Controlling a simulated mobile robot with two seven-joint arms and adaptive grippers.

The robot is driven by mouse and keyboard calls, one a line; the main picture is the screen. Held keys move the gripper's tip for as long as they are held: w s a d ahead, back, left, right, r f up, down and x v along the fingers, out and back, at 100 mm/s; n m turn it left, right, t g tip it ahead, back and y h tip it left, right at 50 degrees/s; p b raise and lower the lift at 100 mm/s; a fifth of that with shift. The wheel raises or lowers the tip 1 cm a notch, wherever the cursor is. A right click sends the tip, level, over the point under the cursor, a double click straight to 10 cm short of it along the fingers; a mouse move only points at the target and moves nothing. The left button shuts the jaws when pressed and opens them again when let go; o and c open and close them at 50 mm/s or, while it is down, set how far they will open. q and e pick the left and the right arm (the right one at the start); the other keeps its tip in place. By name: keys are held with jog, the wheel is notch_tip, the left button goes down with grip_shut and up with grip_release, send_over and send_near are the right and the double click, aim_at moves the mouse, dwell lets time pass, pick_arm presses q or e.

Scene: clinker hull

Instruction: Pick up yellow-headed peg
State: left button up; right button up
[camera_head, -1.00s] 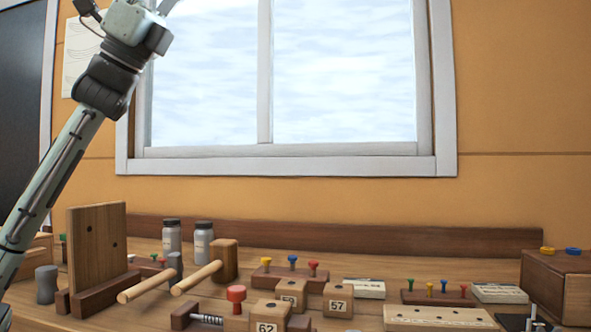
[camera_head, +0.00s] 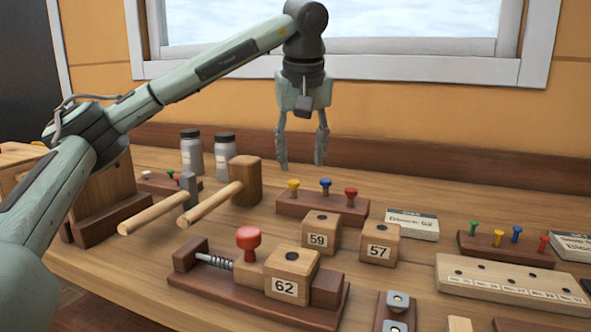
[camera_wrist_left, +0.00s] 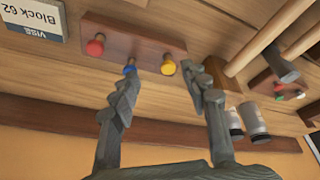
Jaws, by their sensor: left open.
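A yellow-headed peg (camera_head: 293,186) stands upright at the left end of a dark wooden rack (camera_head: 322,208), beside a blue-headed peg (camera_head: 325,185) and a red-headed peg (camera_head: 351,193). My left gripper (camera_head: 301,165) points down, open and empty, above the rack near the yellow and blue heads. In the left wrist view the yellow head (camera_wrist_left: 168,66) shows between my two fingertips (camera_wrist_left: 160,72), with the blue head (camera_wrist_left: 130,69) by one fingertip. The gripper looks apart from the pegs. My right gripper is not in view.
Another rack (camera_head: 500,247) at right holds small pegs, one yellow-headed (camera_head: 497,237). Numbered blocks (camera_head: 322,232) and a red-knobbed clamp (camera_head: 248,238) stand in front. A mallet (camera_head: 245,180) and jars (camera_head: 191,152) are left of the rack.

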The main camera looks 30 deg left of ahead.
aim_at(294, 182)
pick_arm(q)
jog(key=shift+w+a+f+y, duration=0.2)
jog(key=shift+a+f+y, duration=0.05)
jog(key=shift+a+f, duration=0.35)
jog(key=shift+w+a+f+y, duration=0.15)
jog(key=shift+a+f+y, duration=0.1)
jog(key=shift+a+f, duration=0.35)
jog(key=x, duration=0.5)
jog(key=shift+w+d+r, duration=0.1)
jog(key=shift+w, duration=0.3)
jog(key=shift+c, duration=0.4)
jog(key=c, duration=0.7)
